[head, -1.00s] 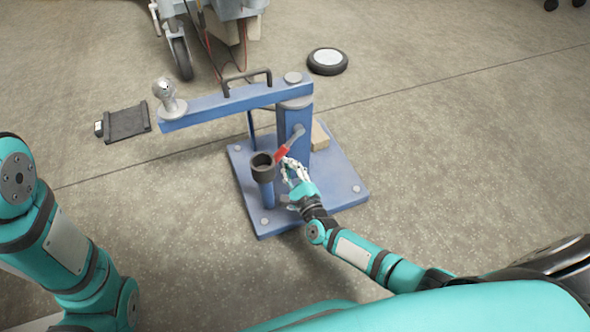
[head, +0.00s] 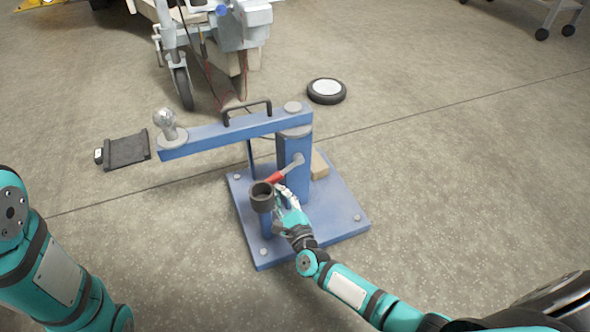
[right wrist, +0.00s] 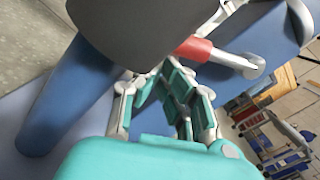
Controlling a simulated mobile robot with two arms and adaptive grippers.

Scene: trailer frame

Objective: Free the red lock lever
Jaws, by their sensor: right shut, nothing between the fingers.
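The red lock lever (head: 274,178) has a red grip and a grey arm that joins a round pivot on the blue post (head: 294,148). Its grip points down-left, beside the dark cup (head: 262,196) on a short blue post. My right gripper (head: 279,190) is shut and empty, with its fingertips just below the red grip. In the right wrist view the red grip (right wrist: 194,49) lies just beyond the fingers, and the dark cup (right wrist: 135,30) hides part of the scene. I cannot tell whether the fingers touch the lever. My left arm shows at left, but its gripper is out of view.
A blue arm (head: 225,132) with a ball hitch (head: 165,124) and black handle extends left over the blue baseplate (head: 325,215). A wood block (head: 320,164) sits behind the post. A wheel (head: 326,91) and a black plate (head: 127,151) lie on open floor.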

